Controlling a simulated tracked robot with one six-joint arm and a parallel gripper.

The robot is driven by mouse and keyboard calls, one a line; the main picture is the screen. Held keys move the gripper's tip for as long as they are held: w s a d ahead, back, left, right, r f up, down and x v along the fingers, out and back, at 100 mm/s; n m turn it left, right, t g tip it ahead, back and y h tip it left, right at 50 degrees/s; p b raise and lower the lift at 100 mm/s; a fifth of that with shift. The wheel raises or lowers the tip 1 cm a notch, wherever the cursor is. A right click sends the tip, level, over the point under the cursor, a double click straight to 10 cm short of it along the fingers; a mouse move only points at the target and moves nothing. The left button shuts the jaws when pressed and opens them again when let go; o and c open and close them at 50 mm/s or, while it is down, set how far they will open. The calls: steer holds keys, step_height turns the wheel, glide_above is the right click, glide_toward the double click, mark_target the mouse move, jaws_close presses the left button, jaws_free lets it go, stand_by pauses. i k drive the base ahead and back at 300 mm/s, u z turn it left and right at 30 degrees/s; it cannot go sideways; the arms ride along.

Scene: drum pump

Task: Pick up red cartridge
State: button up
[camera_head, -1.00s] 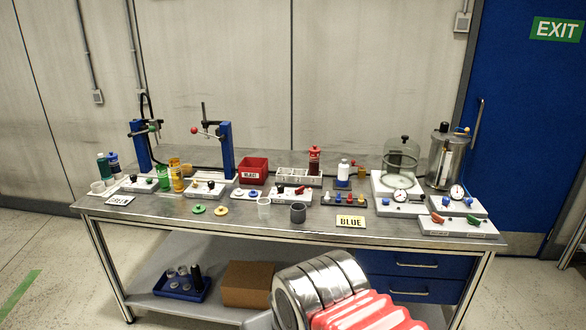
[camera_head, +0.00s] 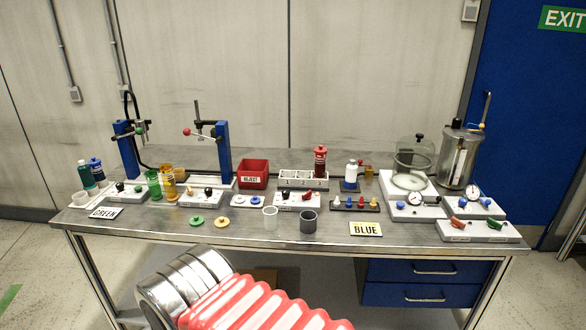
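The red cartridge (camera_head: 320,162) stands upright in the white numbered rack (camera_head: 292,182) near the back middle of the bench. Its lower part is hidden by the rack. It has a red cap and a pale band or label. My arm, silver and red-ribbed, crosses the bottom of the view in front of the bench. My gripper is out of view, so its fingers cannot be seen.
A red reject bin (camera_head: 253,174) stands left of the rack, and a white bottle (camera_head: 351,172) right of it. A grey cup (camera_head: 308,221) and a clear cup (camera_head: 270,217) stand in front. A blue press (camera_head: 223,152) rises to the left.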

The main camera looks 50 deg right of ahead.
mark_target(320, 165)
steer(key=u, duration=0.05)
steer(key=i, duration=0.85)
steer(key=z, duration=0.85)
steer(key=i, duration=0.75)
steer(key=z, duration=0.55)
